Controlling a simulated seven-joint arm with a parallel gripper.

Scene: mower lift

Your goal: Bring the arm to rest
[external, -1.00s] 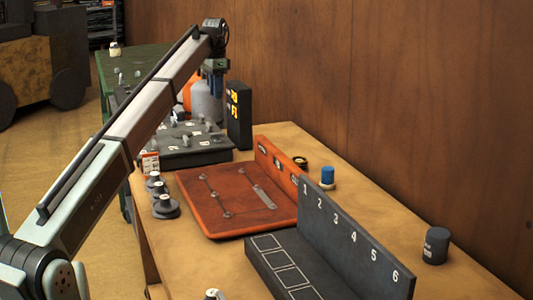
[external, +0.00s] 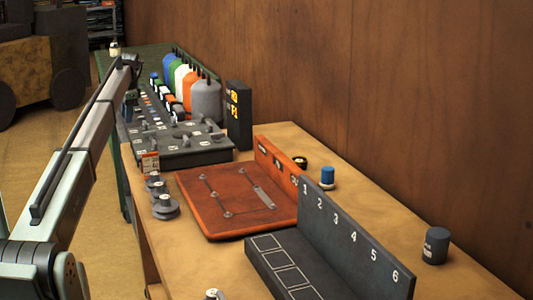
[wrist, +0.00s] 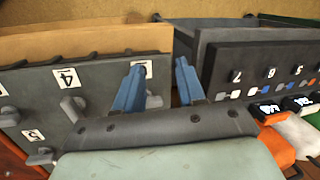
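My arm (external: 90,140) reaches from the lower left up toward the far end of the bench. In the wrist view my gripper (wrist: 160,84) shows two blue fingers held apart with nothing between them. They are over the dark numbered panel (wrist: 85,90), close to its edge with the neighbouring dark unit (wrist: 260,70). I cannot tell the exact height above the panel. In the external view the gripper is small and partly hidden by the arm.
An orange-red board (external: 235,205) and a numbered dark rack (external: 350,245) lie nearer. Grey stacked weights (external: 164,205) stand at the bench's left edge.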

